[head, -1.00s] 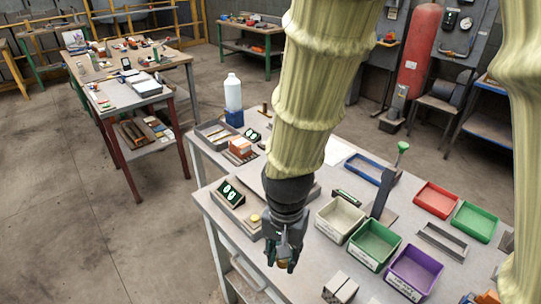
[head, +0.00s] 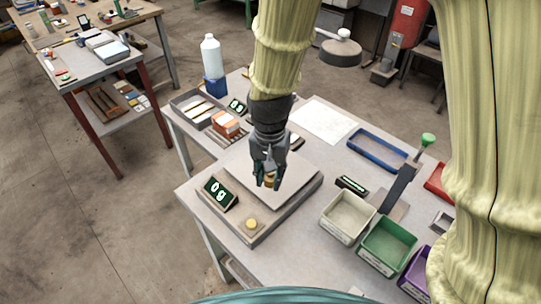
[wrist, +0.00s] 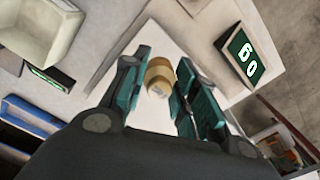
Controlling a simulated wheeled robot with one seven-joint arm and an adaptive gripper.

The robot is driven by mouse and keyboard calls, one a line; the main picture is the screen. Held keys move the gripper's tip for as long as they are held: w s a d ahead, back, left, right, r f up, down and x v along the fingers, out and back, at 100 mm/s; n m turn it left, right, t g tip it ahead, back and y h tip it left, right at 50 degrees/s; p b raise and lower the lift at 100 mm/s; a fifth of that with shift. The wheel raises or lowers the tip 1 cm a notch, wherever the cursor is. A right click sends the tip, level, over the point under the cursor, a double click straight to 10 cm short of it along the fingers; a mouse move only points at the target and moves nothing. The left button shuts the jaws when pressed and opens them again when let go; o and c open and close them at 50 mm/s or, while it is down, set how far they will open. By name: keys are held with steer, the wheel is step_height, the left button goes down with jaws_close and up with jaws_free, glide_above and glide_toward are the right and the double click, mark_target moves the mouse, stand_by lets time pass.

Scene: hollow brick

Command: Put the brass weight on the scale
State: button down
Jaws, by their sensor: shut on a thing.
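The brass weight (head: 271,181) is small and cylindrical, and it also shows between the fingers in the wrist view (wrist: 159,76). My gripper (head: 268,178) is shut on it and points down over the scale's plate; the wrist view shows both teal-padded fingers (wrist: 158,90) beside the weight. The scale (head: 303,187) has a flat grey plate, a yellow button and a tilted display (head: 221,193) reading 0 g. The display also shows in the wrist view (wrist: 243,56). The weight seems slightly above the plate; the exact gap is hard to tell.
Right of the scale stand a beige bin (head: 346,218), a green bin (head: 388,245) and a purple bin (head: 415,277). A blue tray (head: 377,150) and a green-knobbed lever press (head: 405,180) are behind them.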

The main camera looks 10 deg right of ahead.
steer(key=w, duration=0.2)
steer(key=w+d+p, duration=0.1)
steer(key=w, duration=0.2)
steer(key=w+d+p, duration=0.1)
steer(key=w, duration=0.2)
steer(key=shift+w+d+f, duration=0.1)
steer(key=shift+w+f, duration=0.1)
steer(key=shift+f, duration=0.1)
steer(key=shift+f+p, duration=0.8)
steer(key=shift+f, duration=0.95)
steer(key=shift+f, duration=0.15)
steer(key=c, duration=1.1)
jaws_free()
steer(key=shift+r+b, duration=1.55)
steer(key=shift+r, duration=4.6)
